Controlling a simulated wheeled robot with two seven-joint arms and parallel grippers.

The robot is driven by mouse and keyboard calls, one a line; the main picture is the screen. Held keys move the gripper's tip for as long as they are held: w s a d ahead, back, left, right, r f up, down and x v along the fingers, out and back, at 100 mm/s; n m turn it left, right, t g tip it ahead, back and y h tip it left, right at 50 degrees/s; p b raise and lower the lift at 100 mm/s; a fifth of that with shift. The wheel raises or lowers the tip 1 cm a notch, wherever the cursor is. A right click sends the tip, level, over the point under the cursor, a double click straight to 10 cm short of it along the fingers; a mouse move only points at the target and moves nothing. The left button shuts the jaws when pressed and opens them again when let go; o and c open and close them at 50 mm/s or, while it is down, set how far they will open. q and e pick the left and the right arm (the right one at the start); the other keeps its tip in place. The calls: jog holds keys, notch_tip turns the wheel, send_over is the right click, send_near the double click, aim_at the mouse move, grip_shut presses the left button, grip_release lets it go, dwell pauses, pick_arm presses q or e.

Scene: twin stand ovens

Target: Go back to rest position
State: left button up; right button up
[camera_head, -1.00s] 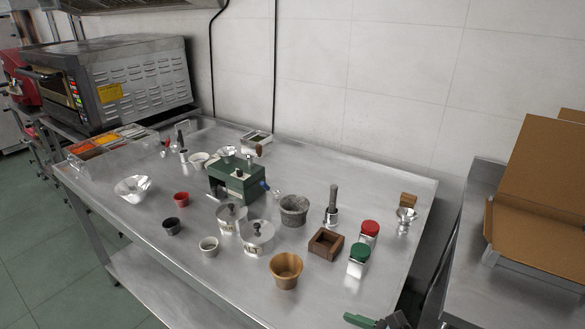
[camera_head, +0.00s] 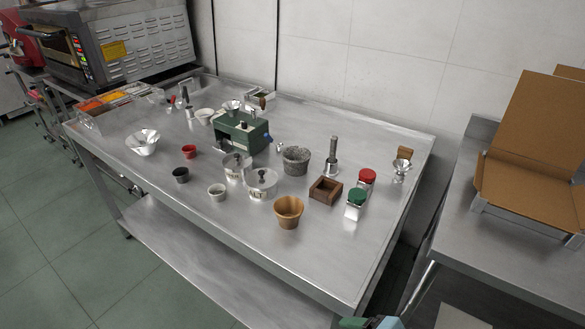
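Only a small grey and teal part, which looks like my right gripper (camera_head: 370,322), shows at the bottom edge, right of the middle. It is in front of the steel table's near edge, and most of it is cut off. I cannot tell whether it is open or shut, and I see nothing held in it. My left gripper is out of view. The steel table (camera_head: 335,262) stands in front of me with its kitchen things upright on it.
On the table stand a wooden cup (camera_head: 288,212), a stone mortar (camera_head: 296,160), a green machine (camera_head: 240,135), a wooden box (camera_head: 325,191) and red- and green-lidded jars. An oven (camera_head: 120,45) is at back left. A second counter (camera_head: 485,235) with an open cardboard box (camera_head: 535,125) is right.

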jog(key=s+d+n+g+h, duration=0.2)
jog(key=s+d+n+h, duration=0.4)
jog(key=s+d+n, duration=0.45)
notch_tip(320, 180, down, 22)
jog(key=a+n+g, duration=0.1)
jog(key=a, duration=0.1)
jog(key=s+d+f+g, duration=0.1)
jog(key=s+d+f, duration=0.2)
jog(key=s+f, duration=1.2)
jog(key=shift+s+f+b, duration=0.15)
jog(key=shift+f+b, duration=0.3)
jog(key=shift+f, duration=0.35)
jog(key=shift+n, duration=0.25)
